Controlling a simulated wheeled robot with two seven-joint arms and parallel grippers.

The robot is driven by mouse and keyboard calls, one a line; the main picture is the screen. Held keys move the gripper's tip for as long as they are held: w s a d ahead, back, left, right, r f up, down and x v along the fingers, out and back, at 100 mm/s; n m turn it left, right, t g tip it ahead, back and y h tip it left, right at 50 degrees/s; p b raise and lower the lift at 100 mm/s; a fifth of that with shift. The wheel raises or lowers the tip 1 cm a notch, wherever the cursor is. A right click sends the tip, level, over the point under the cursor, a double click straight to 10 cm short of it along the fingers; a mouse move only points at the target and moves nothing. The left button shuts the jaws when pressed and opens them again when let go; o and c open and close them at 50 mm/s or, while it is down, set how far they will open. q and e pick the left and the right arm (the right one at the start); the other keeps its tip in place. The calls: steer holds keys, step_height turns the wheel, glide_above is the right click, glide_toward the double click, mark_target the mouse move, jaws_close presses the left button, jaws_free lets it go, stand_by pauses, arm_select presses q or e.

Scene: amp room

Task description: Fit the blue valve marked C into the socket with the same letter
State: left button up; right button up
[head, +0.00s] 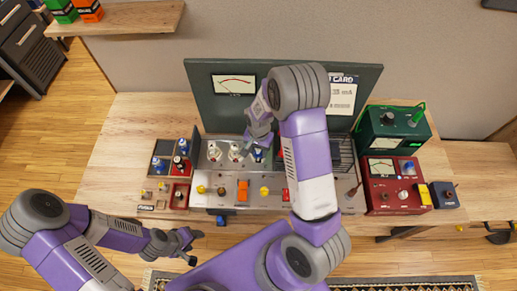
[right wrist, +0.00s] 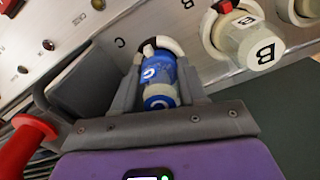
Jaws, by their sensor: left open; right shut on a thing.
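The blue valve (right wrist: 158,75) marked C is between the fingers of my right gripper (right wrist: 140,78), which is shut on it. The far end of the valve is at a white and black socket ring (right wrist: 170,43) beside a letter C on the metal panel. I cannot tell how deep it sits. In the head view, my right gripper (head: 259,138) is over the panel, with the blue valve (head: 258,155) just below it. My left gripper (head: 186,246) is open and empty, in front of the table at lower left.
A white valve (right wrist: 250,42) marked B stands in its socket close beside my right gripper. In the head view, white valves (head: 214,152) stand on the panel. A dark tray (head: 157,164) with blue and red valves is left. A red meter box (head: 393,198) stands right.

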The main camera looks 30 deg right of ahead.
steer(key=o, duration=1.1)
steer(key=shift+o, duration=0.2)
step_height(320, 180, up, 8)
steer(key=shift+f+p, duration=0.25)
steer(key=shift+p, duration=0.25)
steer(key=shift+r, duration=0.1)
